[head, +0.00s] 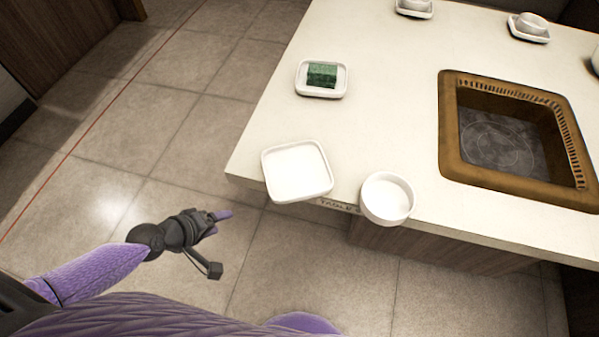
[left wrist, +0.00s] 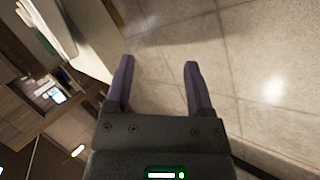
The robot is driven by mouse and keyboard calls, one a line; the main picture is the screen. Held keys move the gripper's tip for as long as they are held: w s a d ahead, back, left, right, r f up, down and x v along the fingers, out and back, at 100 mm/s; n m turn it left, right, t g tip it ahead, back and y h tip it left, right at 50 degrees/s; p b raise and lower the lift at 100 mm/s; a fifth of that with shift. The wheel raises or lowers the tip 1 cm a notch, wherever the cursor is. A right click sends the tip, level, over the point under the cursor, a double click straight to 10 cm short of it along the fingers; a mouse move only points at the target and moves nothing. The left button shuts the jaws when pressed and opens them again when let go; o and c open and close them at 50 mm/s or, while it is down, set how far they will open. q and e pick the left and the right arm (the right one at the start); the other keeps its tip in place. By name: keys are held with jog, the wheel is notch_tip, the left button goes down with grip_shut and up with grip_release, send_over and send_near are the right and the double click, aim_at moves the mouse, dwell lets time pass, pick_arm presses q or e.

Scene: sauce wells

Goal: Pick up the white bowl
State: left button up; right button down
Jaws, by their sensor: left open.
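The white bowl (head: 387,198) stands upright at the near edge of the white table, right of a square white plate (head: 297,171), and looks empty. My left gripper (head: 222,242) is off the table's near left side, over the floor, well left of the bowl and apart from it. In the left wrist view its two purple fingers (left wrist: 158,85) are spread with only floor between them. I cannot make out the bowl in that view. My right gripper is not in view.
The white table (head: 400,90) has a brown-framed sunken grill (head: 450,150) at right. A green block (head: 322,75) sits on a small square plate (head: 301,88). More white dishes stand at the far edge. The tiled floor (head: 140,200) at left is clear.

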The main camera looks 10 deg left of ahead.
aim_at(273, 202)
pick_arm(q)
jog(key=w+d+r+n+h, duration=0.1)
jog(key=d+r+n+h, duration=0.2)
jog(key=d+r, duration=0.35)
jog(key=x, duration=0.2)
jog(key=r+x, duration=0.1)
jog(key=x, duration=0.2)
jog(key=w+b+x, duration=0.1)
jog(key=x, duration=0.2)
jog(key=shift+w+d+r, duration=0.1)
jog(key=shift+w+r, duration=0.05)
grip_shut()
dwell(0.7)
